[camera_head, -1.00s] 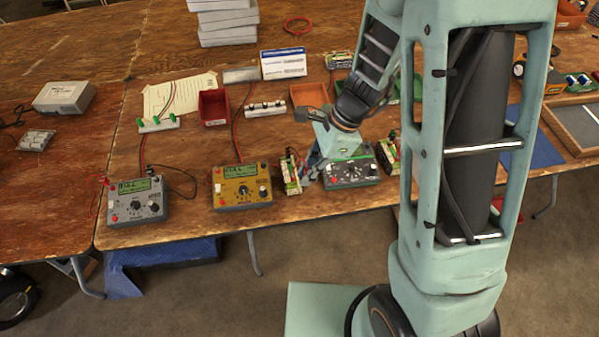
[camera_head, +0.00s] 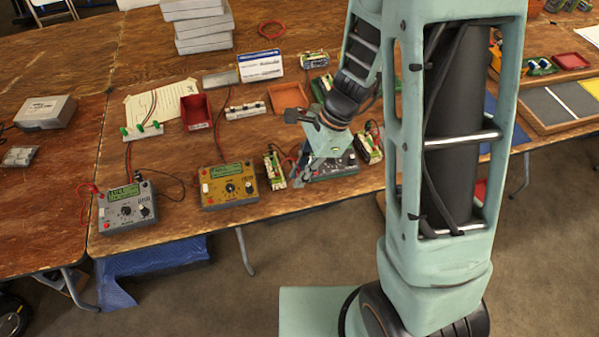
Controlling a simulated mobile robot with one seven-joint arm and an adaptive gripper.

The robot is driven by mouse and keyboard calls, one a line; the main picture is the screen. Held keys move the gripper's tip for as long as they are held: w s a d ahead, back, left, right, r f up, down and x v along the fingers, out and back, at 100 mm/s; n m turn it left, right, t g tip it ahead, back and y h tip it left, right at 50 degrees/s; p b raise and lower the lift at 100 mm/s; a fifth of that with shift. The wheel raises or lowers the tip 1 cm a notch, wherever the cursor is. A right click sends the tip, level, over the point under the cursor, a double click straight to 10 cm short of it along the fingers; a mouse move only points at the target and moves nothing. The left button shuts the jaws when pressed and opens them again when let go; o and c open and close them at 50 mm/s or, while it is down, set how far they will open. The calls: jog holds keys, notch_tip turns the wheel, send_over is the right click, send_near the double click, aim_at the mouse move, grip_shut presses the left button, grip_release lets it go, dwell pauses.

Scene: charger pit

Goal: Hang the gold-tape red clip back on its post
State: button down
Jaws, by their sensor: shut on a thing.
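My gripper (camera_head: 301,179) points down at the left edge of the dark grey charger (camera_head: 338,167), between it and a battery pack (camera_head: 275,168). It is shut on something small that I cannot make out. A red lead (camera_head: 289,160) shows between that pack and my gripper. My wrist covers much of the dark charger. A yellow charger (camera_head: 229,186) and a silver charger (camera_head: 127,207) stand to the left, each with a lit green screen. The gold tape and the clip's post cannot be made out.
Another battery pack (camera_head: 370,146) stands right of the dark charger. Behind are an orange tray (camera_head: 288,96), a red bin (camera_head: 195,112), a white-and-blue box (camera_head: 260,66) and a stack of grey boxes (camera_head: 200,25). Bare wood (camera_head: 300,196) lies along the front edge.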

jog(key=w+a+p, duration=0.1)
jog(key=w+a, duration=0.3)
jog(key=a, duration=0.6)
jog(key=w+a+p, duration=0.2)
jog(key=w+a, duration=0.2)
jog(key=a, duration=0.5)
jog(key=w+a+p, duration=0.1)
jog(key=w+a, duration=0.3)
jog(key=a, duration=0.6)
jog(key=shift+w+a+f+b, duration=0.1)
jog(key=shift+f+b, duration=1.4)
jog(key=shift+f, duration=0.75)
jog(key=shift+f, duration=0.1)
jog(key=shift+f+b, duration=2.3)
jog(key=shift+f, duration=1.15)
jog(key=shift+f, duration=0.2)
jog(key=c, duration=1.9)
grip_release()
